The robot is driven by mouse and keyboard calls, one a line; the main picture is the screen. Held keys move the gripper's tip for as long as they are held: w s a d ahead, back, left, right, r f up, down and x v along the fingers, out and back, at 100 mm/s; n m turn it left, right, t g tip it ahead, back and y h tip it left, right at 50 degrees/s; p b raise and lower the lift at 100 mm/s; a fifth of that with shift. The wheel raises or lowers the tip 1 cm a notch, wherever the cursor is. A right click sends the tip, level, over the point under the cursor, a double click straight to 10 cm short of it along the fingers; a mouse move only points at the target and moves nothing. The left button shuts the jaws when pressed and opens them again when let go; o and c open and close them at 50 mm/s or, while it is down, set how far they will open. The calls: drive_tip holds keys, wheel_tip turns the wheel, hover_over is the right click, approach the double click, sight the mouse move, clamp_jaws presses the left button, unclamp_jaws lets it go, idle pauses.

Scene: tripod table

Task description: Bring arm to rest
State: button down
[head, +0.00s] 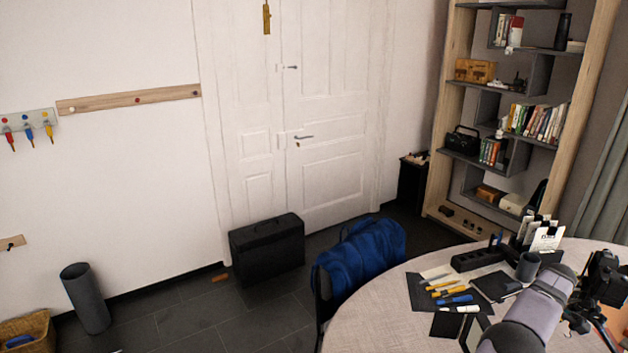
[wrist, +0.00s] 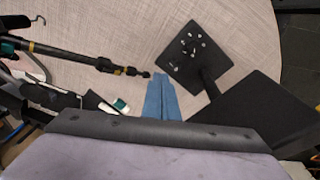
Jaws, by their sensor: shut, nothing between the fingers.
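In the wrist view my gripper (wrist: 160,76) shows as two blue fingers side by side, shut and empty. They stand over the pale table top, apart from the things on it. In the head view my lavender arm (head: 538,312) reaches over the right side of the round table (head: 375,318). The gripper end is hard to make out there.
A black tripod (head: 602,285) stands at the table's right; its banded leg (wrist: 95,62) shows left of my fingers. A black square plate (wrist: 196,54) and a larger dark panel (wrist: 255,125) lie right. Pens (head: 452,292), a cup (head: 527,267) and a holder (head: 476,260) crowd the table.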

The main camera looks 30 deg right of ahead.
wheel_tip(320, 180, up, 12)
drive_tip(key=d+g+h+p, duration=0.1)
drive_tip(key=h+p, duration=0.1)
drive_tip(key=p, duration=0.1)
drive_tip(key=w+a+b, duration=0.2)
drive_tip(key=w+a, duration=0.9)
drive_tip(key=w, duration=0.5)
drive_tip(key=w+a+b, duration=0.1)
drive_tip(key=w+a, duration=0.2)
drive_tip(key=a, duration=0.3)
drive_tip(key=w+a+f+t+y, duration=0.1)
drive_tip(key=w+a, duration=0.2)
drive_tip(key=a, duration=0.4)
drive_tip(key=w+a+b, duration=0.1)
drive_tip(key=w+a, duration=0.3)
drive_tip(key=a, duration=0.2)
drive_tip(key=s+a+f+y+b, duration=0.1)
drive_tip(key=s+a+f, duration=0.1)
drive_tip(key=a, duration=0.9)
drive_tip(key=s+a+f+y, duration=0.1)
drive_tip(key=s+a+f, duration=0.1)
drive_tip(key=a, duration=0.9)
drive_tip(key=s+a+f+g, duration=0.1)
drive_tip(key=s+a+f, duration=0.2)
drive_tip(key=s+a, duration=0.6)
drive_tip(key=shift+s+a, duration=0.2)
drive_tip(key=shift+s, duration=0.3)
